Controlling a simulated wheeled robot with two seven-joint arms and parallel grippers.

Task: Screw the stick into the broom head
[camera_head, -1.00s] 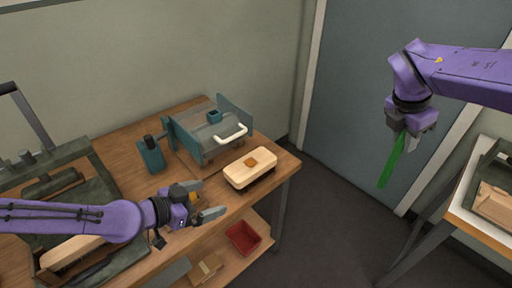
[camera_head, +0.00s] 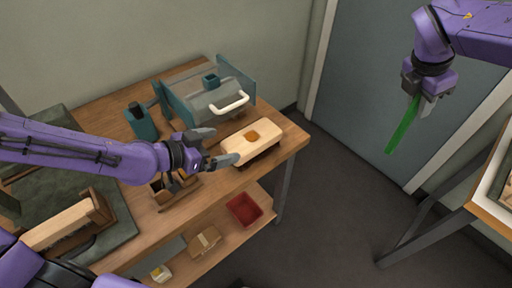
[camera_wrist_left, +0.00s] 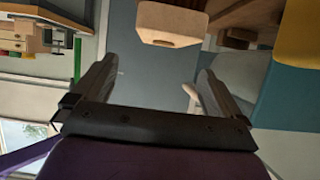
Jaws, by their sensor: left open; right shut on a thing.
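The broom head (camera_head: 252,143) is a pale wooden block with a brown spot on top. It lies near the right end of the wooden workbench, and its end shows in the left wrist view (camera_wrist_left: 170,24). My left gripper (camera_head: 222,146) is open at the block's left end, fingers pointing at it; the block does not look gripped. The open fingers also show in the left wrist view (camera_wrist_left: 152,85). My right gripper (camera_head: 420,98) is shut on a green stick (camera_head: 403,126), which hangs down at a tilt in the air, away from the bench.
A teal fixture with a white handle (camera_head: 231,104) stands behind the block. A teal tool (camera_head: 141,121) and a small wooden holder (camera_head: 175,188) are near my left arm. A red bin (camera_head: 244,209) sits on the lower shelf. Another table (camera_head: 485,204) is at the right.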

